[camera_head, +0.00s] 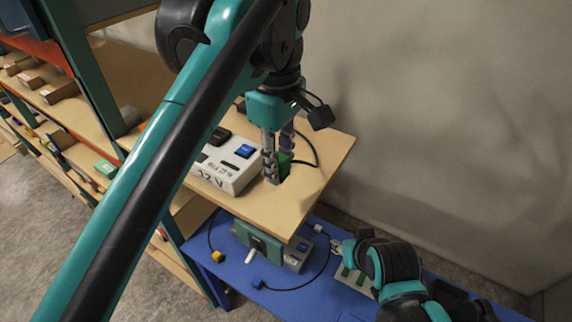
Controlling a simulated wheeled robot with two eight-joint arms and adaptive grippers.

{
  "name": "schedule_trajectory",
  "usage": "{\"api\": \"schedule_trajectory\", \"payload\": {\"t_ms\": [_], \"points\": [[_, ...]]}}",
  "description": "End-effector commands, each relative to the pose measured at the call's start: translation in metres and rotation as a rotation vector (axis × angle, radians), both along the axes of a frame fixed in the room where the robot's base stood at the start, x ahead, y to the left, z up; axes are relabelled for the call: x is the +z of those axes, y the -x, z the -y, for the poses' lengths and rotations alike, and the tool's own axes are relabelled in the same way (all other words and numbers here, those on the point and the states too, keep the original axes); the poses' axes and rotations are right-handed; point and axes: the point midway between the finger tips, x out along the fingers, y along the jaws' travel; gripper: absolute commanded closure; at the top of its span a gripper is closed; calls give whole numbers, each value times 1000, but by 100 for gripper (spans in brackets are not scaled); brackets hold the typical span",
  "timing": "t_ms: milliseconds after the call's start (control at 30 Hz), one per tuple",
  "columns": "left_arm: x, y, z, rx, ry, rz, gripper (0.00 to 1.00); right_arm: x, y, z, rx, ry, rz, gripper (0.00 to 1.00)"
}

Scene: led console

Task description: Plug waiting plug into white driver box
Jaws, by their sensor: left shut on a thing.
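The white driver box (227,168) lies on the upper wooden board, with a black part and a blue part (244,151) on its top and dark lettering on its front. My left gripper (276,174) points down just right of the box, close to the board. It is shut on a small green piece (284,166), which looks like a plug and is mostly hidden by the fingers. A black cable (316,150) loops beside it. My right gripper (342,249) is low at the right over the blue surface. Its jaw state is unclear.
The wooden board (325,150) ends near the grey wall. Below, a blue surface (240,278) holds a green-and-grey device (260,243), a yellow plug (217,256) and a blue plug (257,282) on black cables. A pale panel with green pieces (354,280) lies by my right arm. Shelving stands left.

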Motion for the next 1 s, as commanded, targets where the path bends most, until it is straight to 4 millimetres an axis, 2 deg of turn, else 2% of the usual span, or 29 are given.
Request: {"api": "schedule_trajectory", "payload": {"t_ms": [1000], "points": [[-2,-52,-39,1,0,0,100,13,0,0,0,0,0,60]]}}
